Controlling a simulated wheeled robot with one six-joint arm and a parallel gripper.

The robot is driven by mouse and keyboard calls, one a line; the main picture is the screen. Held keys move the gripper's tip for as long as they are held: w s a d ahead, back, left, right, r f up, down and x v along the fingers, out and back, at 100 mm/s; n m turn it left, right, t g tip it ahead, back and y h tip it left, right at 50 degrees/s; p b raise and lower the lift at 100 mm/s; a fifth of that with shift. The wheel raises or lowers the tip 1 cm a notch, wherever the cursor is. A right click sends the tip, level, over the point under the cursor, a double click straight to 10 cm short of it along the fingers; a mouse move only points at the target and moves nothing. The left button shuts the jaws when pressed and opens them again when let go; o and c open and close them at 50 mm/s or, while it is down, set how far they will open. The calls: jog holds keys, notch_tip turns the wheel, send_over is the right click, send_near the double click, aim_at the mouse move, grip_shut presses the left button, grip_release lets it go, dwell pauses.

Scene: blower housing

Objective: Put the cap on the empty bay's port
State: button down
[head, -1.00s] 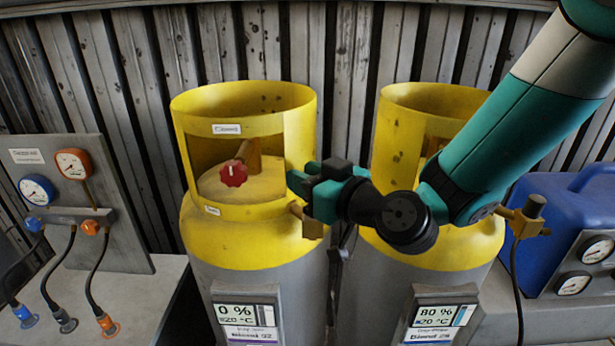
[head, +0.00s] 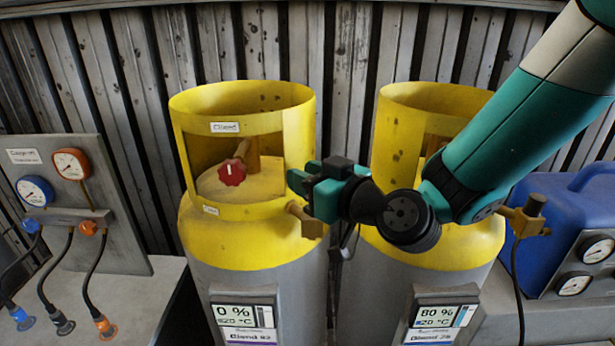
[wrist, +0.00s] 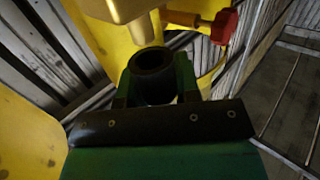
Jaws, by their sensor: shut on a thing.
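My gripper (head: 318,176) is beside the left yellow-and-grey cylinder (head: 215,245), whose display reads 0 %. The gripper is shut on a black, hollow, round cap (wrist: 152,62), its open mouth facing the camera in the wrist view. The left cylinder's brass port (head: 308,222) sticks out to the right on its shoulder, just below the gripper in the head view. Brass (wrist: 118,10) also shows close beyond the cap in the wrist view; a gap or contact between them cannot be told. The right cylinder (head: 475,245) reads 80 %; its brass port (head: 524,222) carries a dark top.
A red valve knob (head: 232,172) sits inside the left collar. A gauge panel (head: 75,195) with hoses stands at left. A blue case (head: 575,215) with gauges is at right. My arm crosses in front of the right cylinder. A corrugated wall is behind.

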jog(key=shift+f+b, duration=1.5)
jog(key=shift+b, duration=0.35)
jog(key=c, duration=0.8)
grip_release()
jog(key=shift+o, duration=0.2)
